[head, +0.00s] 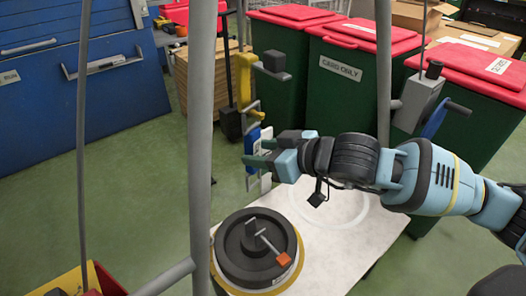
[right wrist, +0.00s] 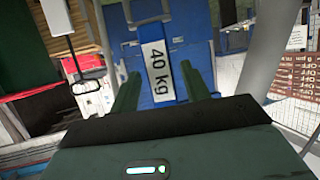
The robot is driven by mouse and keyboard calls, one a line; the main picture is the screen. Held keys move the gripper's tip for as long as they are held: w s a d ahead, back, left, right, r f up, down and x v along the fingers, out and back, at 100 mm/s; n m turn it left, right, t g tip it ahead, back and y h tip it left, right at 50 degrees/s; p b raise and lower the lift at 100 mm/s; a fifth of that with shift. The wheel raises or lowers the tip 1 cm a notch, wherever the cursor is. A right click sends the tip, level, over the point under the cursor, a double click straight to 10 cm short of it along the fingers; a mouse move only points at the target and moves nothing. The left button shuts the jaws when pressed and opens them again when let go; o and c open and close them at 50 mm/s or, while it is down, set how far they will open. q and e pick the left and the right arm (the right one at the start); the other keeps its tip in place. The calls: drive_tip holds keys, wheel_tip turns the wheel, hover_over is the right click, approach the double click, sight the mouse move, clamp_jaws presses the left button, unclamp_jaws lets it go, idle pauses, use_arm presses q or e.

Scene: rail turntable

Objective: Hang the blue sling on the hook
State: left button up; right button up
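The blue sling (head: 252,152) hangs upright just below the yellow hook (head: 244,82). I cannot tell whether its top loop is over the hook's curved tip or only close to it. In the right wrist view the sling's blue strap with a white "40 kg" label (right wrist: 161,70) lies between my fingers. My right gripper (head: 257,153) is at the sling; its two green fingers (right wrist: 163,92) stand apart on either side of the strap, with a gap visible. My left gripper is not in view.
A black round turntable weight (head: 238,262) with an orange-ended lever stands on a white table (head: 335,240) below. Grey posts (head: 200,130) rise close to the sling. A grey control box (head: 417,102) hangs at right. Green bins with red lids (head: 345,75) stand behind.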

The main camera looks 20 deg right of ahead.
drive_tip(key=shift+o, duration=0.4)
drive_tip(key=shift+f, duration=0.1)
drive_tip(key=v, duration=0.8)
drive_tip(key=shift+b, duration=0.35)
drive_tip(key=shift+a, duration=0.1)
